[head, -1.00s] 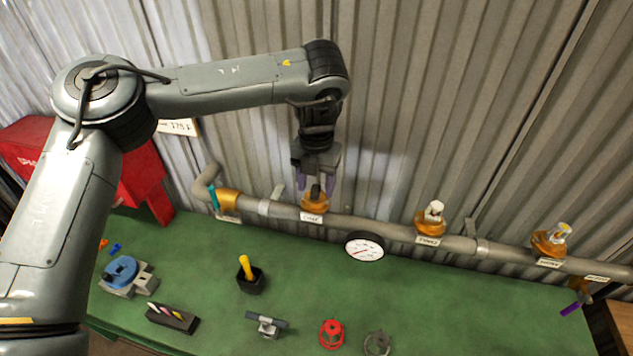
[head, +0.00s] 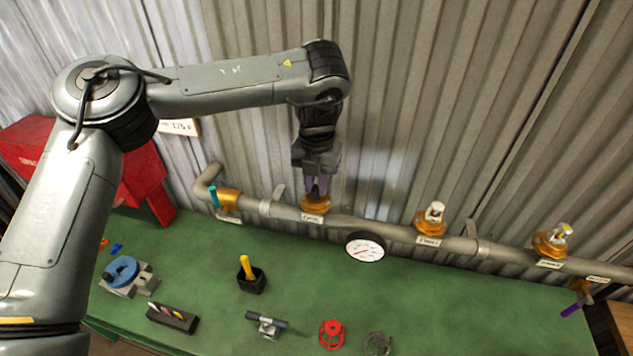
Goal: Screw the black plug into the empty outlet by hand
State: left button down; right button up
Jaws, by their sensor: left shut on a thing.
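The outlet (head: 315,203) is a brass fitting on the grey pipe, at the left of three similar fittings, with a white label below it. My left gripper (head: 317,190) points down right over this outlet. My right gripper is not in view.
The pipe (head: 385,229) runs along the wall above the green bench (head: 420,300). Two brass outlets with pale tops (head: 432,218) (head: 552,240) stand to the right. A round gauge (head: 365,247) hangs just right of the gripper. A vise, black cup and red wheel lie on the bench.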

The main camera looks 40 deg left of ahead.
pick_arm(q)
jog(key=m, duration=0.4)
jog(key=shift+d+m, duration=0.1)
jog(key=shift+m, duration=0.6)
jog(key=m, duration=0.3)
jog(key=shift+d+m, duration=0.1)
jog(key=shift+m, duration=1.2)
jog(key=shift+m, duration=0.6)
jog(key=m, duration=0.4)
jog(key=shift+s+m, duration=0.1)
jog(key=shift+m, duration=0.2)
